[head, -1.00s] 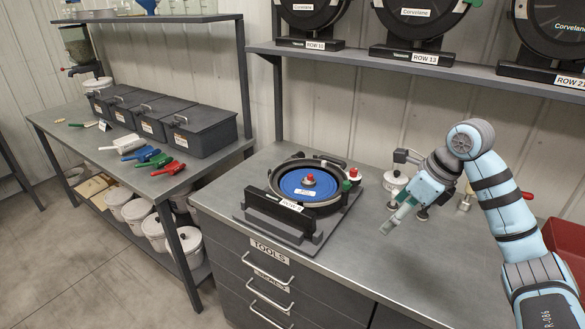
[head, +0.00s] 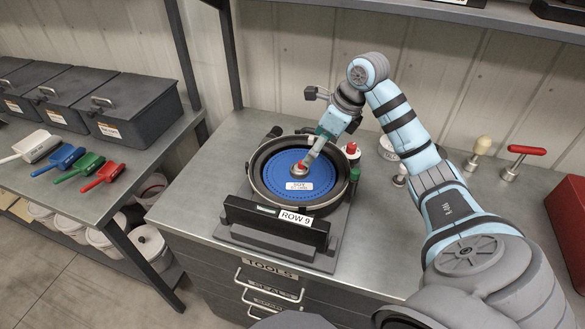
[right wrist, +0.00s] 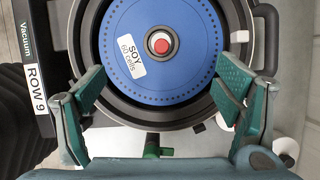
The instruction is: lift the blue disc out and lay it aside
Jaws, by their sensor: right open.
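The blue disc (head: 275,177) lies flat inside the round dark housing (head: 262,150) of the seed meter. It bears a white label reading SOY 60 cells, and in the right wrist view the disc (right wrist: 118,30) has a red knob (right wrist: 162,45) at its centre. My right gripper (head: 308,163) reaches over the disc from the right and partly hides it. In the right wrist view its open fingers (right wrist: 160,80) stand apart with nothing between them, on the near side of the knob. My left gripper is not in view.
The meter stands on a dark stand marked ROW 9 (head: 275,222) on the grey workbench (head: 205,185). A red bin (head: 568,225) and a red-handled tool (head: 527,150) are at the right. Bench to the left of the meter is clear. Colored scoops lie on the left table.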

